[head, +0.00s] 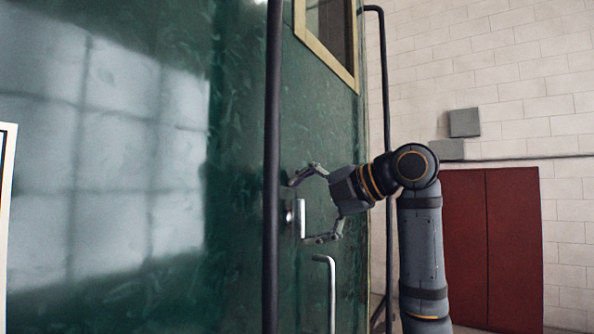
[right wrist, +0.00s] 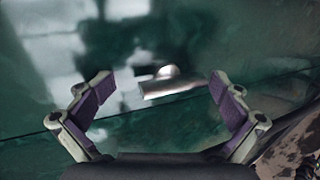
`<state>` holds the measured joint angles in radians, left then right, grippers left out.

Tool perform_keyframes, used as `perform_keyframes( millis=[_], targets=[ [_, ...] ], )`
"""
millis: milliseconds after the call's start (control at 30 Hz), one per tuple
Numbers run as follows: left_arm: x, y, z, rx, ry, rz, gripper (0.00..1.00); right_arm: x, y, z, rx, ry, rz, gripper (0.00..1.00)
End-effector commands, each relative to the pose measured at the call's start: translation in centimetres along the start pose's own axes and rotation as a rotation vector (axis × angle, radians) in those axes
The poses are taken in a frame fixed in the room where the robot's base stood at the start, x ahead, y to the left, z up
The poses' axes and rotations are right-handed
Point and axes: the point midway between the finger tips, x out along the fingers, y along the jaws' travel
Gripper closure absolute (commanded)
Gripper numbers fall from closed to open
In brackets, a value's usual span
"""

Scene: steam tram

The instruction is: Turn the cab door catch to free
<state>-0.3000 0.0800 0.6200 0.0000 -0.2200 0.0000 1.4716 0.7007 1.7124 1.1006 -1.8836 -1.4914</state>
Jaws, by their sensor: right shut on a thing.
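The cab door catch (head: 302,218) is a small pale metal bar on a round stub, set upright on the green door (head: 325,130) in the head view. It also shows in the right wrist view (right wrist: 172,84), lying across the middle between the fingers. My right gripper (head: 306,211) reaches in from the right and is shut on the catch, one finger above it and one below, spread widely along its length. The fingers also show in the right wrist view (right wrist: 160,83). Exact finger contact is hard to make out. My left gripper is not in view.
A long dark vertical handrail (head: 272,160) runs just left of the catch, and a second rail (head: 386,90) stands to the right. A pale bent door handle (head: 331,290) is below my gripper. A dark red panel (head: 490,245) stands against the white block wall.

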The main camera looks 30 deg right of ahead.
Motion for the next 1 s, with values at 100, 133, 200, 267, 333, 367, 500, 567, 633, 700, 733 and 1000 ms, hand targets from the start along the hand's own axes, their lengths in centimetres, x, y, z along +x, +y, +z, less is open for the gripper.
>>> perform_keyframes(
  millis=[100, 133, 200, 267, 333, 367, 500, 567, 633, 700, 733, 1000],
  targets=[
    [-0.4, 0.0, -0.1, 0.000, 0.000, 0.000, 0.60, -0.5, 0.7, 0.2, -0.003, -0.011, 0.011, 0.09],
    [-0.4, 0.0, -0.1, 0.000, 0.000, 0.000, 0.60, -0.6, 0.7, 0.2, -0.002, -0.011, 0.011, 0.09],
    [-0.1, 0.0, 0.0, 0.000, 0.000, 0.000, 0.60, -0.9, 0.5, 0.2, -0.003, -0.011, 0.012, 0.09],
    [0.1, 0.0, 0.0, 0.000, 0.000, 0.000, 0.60, -1.4, 0.2, 0.2, -0.003, -0.011, 0.014, 0.09],
    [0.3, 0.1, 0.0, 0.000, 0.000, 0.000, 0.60, -1.9, 0.0, 0.2, -0.002, -0.011, 0.014, 0.09],
    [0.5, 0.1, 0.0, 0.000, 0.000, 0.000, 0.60, -2.1, -0.1, 0.1, -0.002, -0.010, 0.013, 0.09],
    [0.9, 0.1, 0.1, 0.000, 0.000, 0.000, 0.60, -3.1, -0.6, 0.1, -0.002, -0.009, 0.013, 0.09],
    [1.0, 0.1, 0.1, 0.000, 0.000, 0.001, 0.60, -3.6, -0.7, 0.1, -0.002, -0.008, 0.013, 0.09],
    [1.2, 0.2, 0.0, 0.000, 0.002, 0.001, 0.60, -4.1, -1.0, 0.1, -0.001, -0.008, 0.009, 0.09],
    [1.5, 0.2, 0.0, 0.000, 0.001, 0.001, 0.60, -4.5, -1.3, 0.1, -0.001, -0.005, 0.008, 0.09],
    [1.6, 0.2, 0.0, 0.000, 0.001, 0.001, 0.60, -4.8, -1.4, 0.1, -0.001, -0.005, 0.007, 0.09],
    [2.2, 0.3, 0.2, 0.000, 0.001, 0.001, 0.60, -6.7, -2.3, 0.1, 0.000, -0.004, 0.002, 0.09]
  ],
)
